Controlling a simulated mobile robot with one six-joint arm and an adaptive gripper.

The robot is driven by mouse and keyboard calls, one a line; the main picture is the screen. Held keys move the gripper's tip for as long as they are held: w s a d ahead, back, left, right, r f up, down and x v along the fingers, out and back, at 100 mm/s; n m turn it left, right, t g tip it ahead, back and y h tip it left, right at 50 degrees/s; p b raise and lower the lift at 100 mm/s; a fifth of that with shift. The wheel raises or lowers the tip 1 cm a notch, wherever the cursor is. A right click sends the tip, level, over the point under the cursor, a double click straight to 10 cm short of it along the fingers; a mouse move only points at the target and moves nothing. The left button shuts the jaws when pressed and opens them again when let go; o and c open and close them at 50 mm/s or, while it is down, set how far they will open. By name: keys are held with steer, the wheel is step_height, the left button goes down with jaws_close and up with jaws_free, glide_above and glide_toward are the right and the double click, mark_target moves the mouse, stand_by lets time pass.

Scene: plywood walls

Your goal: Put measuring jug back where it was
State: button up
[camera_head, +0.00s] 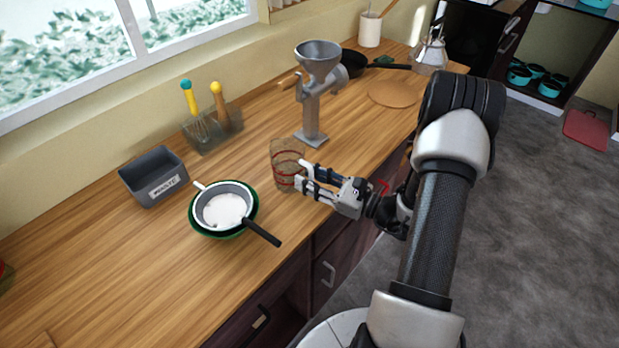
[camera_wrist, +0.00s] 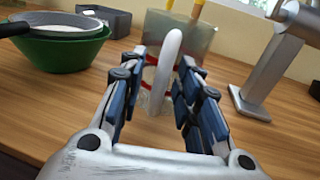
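The measuring jug (camera_head: 287,152) is clear glass with red markings and stands upright on the wooden counter. In the wrist view its pale looped handle (camera_wrist: 166,62) rises between my fingers, and its glass body is mostly hidden behind handle and fingers. My gripper (camera_head: 301,172) reaches in from the right at the jug's near right side. In the wrist view my gripper (camera_wrist: 160,78) has its fingers apart, one on each side of the handle. A gap shows between them; contact with the handle is not clear.
A green bowl (camera_head: 196,226) holding a black-handled sieve (camera_head: 262,234) stands left of the jug. A metal grinder (camera_head: 312,110) is behind it. A grey box (camera_head: 140,190) and a utensil holder (camera_head: 226,130) are near the wall.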

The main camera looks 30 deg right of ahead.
steer(key=p+v, duration=0.2)
steer(key=v, duration=0.9)
steer(key=s+a+r+n+g+y, duration=0.1)
steer(key=s+a+r+n+g, duration=0.2)
steer(key=a+r+n+g, duration=0.55)
steer(key=s+a+r+n+g, duration=0.35)
steer(key=a+n+g, duration=0.35)
steer(key=a, duration=0.4)
steer(key=s+r+n+t+h, duration=0.5)
steer(key=n+h, duration=0.5)
steer(key=n, duration=0.4)
step_height(320, 180, up, 3)
steer(key=s, duration=0.2)
steer(key=shift+s+f, duration=0.25)
steer(key=shift+s, duration=0.05)
